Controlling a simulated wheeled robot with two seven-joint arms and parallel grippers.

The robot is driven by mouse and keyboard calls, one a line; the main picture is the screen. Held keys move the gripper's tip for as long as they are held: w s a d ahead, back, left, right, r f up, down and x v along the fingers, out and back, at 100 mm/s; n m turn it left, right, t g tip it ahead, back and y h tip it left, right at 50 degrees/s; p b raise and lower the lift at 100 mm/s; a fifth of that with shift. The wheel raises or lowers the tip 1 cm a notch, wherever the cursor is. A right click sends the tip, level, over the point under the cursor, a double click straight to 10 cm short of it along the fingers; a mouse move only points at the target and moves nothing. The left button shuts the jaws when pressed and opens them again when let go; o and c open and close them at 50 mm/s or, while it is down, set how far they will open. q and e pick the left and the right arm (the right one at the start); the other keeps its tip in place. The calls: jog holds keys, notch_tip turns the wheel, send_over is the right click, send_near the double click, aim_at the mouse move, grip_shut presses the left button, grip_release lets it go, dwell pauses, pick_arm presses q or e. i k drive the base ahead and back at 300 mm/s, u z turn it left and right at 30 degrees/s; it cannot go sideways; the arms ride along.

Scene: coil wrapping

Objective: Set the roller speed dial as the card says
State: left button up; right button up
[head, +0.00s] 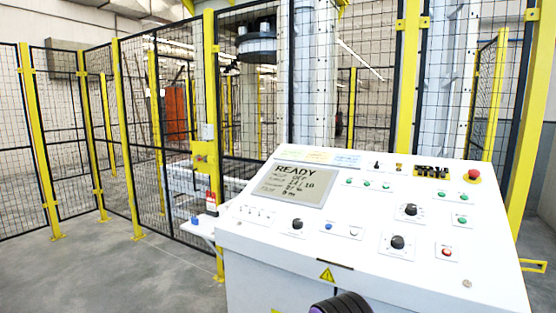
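The white sloped control console (480,275) stands in front of me. Its face carries black rotary dials: one at the lower left (297,225), one at the lower middle (397,242) and one above that (410,209). Their labels are too small to read, so I cannot tell which is the roller speed dial. A grey screen (290,186) reads "READY" above smaller lines. Pale coloured cards (318,157) lie along the console's top edge; their writing is unreadable. Neither gripper is in view; only a dark, purple-edged part, probably mine, shows at the bottom edge.
A red emergency button (473,175) sits at the upper right, with green buttons (440,194) and a red button (447,251) below. Yellow-posted mesh fencing (130,130) stands behind. The floor at left is clear.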

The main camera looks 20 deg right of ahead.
aim_at(397, 242)
jog(key=z, duration=0.15)
jog(key=i, duration=0.85)
jog(key=z, duration=0.85)
jog(key=i, duration=0.4)
jog(key=z, duration=2.1)
jog(key=k, duration=0.2)
jog(key=u, duration=0.45)
